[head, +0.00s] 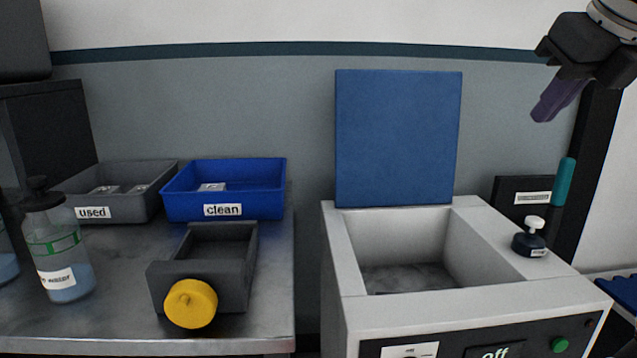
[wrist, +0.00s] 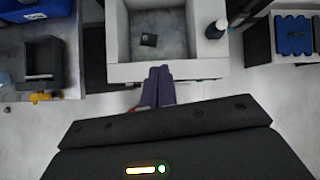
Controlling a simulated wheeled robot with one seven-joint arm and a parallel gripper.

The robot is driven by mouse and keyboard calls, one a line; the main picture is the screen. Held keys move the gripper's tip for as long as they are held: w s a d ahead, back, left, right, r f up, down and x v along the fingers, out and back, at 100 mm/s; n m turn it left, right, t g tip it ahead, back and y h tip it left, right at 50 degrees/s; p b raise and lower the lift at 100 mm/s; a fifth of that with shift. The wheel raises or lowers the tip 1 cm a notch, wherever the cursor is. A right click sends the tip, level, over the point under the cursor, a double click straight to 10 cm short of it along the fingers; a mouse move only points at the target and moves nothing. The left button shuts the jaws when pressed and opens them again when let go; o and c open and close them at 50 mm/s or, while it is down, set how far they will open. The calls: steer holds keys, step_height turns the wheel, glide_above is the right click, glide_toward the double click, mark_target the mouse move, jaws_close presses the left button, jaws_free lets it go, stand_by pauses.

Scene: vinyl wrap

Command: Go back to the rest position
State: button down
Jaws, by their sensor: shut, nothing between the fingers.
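My gripper (head: 556,101) is at the upper right of the head view, raised above the right side of the white machine (head: 335,270). Its purple fingers are together with nothing between them. In the wrist view the closed fingertips of my gripper (wrist: 160,72) show just at the front edge of the machine's basin (wrist: 150,72). The machine's blue lid (head: 398,138) stands open and upright. A small dark object (wrist: 148,39) lies on the basin floor in the wrist view; the head view does not show it clearly.
Left, a metal table (head: 110,290) holds a grey "used" bin (head: 150,205), a blue "clean" bin (head: 265,190), a dark box with a yellow knob (head: 191,303) and a bottle (head: 62,250). Blue racks (wrist: 294,35) stand right.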

steer(key=s+a+f+n, duration=0.3)
steer(key=a+f+n, duration=0.1)
steer(key=f+n, duration=0.7)
steer(key=s+a+f+n+g, duration=0.1)
steer(key=s+a+f+n, duration=0.3)
steer(key=f+n, duration=0.7)
steer(key=s+a+f+n, duration=0.4)
steer(key=f+n, duration=0.7)
steer(key=f, duration=0.5)
steer(key=shift+s+a+f+g+h, duration=0.2)
steer(key=shift+a+f+g+h, duration=0.1)
steer(key=shift+f+g, duration=0.1)
steer(key=shift+r, duration=0.1)
